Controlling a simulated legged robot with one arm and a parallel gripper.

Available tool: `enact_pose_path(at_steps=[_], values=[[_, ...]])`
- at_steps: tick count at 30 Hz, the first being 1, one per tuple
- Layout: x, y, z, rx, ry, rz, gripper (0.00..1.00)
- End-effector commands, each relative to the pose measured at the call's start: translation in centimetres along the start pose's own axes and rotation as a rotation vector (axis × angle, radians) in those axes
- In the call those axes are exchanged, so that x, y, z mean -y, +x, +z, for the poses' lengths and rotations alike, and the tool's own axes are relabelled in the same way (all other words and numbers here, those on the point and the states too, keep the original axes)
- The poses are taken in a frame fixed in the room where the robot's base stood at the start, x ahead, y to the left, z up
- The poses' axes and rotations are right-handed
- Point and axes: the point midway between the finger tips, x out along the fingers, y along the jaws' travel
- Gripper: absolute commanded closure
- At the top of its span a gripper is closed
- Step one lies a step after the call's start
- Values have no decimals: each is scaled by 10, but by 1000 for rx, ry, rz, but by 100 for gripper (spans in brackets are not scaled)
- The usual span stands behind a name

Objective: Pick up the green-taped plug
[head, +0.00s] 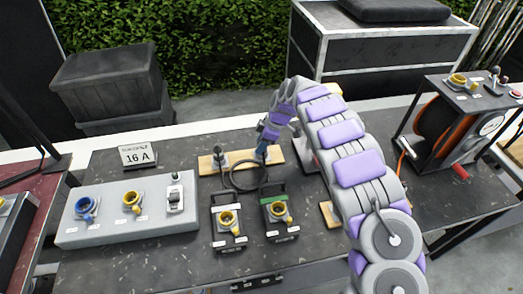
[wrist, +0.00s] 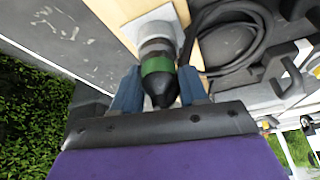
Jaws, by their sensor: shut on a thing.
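The green-taped plug (wrist: 157,66) is a dark plug with a green band, and it sits between my gripper's blue fingers in the wrist view. My gripper (wrist: 158,88) is shut on it. The plug's grey end is against a pale square plate on the wooden board (wrist: 203,62). In the head view my gripper (head: 265,148) reaches down to the right part of the wooden board (head: 205,163), and the plug is mostly hidden there. A second plug (head: 219,160) stands on the left part of the board. A black cable (wrist: 233,25) lies beside the held plug.
Two boxes with yellow sockets, one white-taped (head: 228,220) and one green-taped (head: 279,215), stand in front of the board. A grey socket panel (head: 128,207) and a 16 A sign (head: 138,156) are at left. A cable reel (head: 452,125) stands at right.

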Motion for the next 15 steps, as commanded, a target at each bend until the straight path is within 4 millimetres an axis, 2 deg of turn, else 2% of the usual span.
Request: enact_pose_path(at_steps=[9, 15], values=[[0, -2, -1, 0, 0, 1, 91], [-1, -21, -9, 0, -2, 5, 91]])
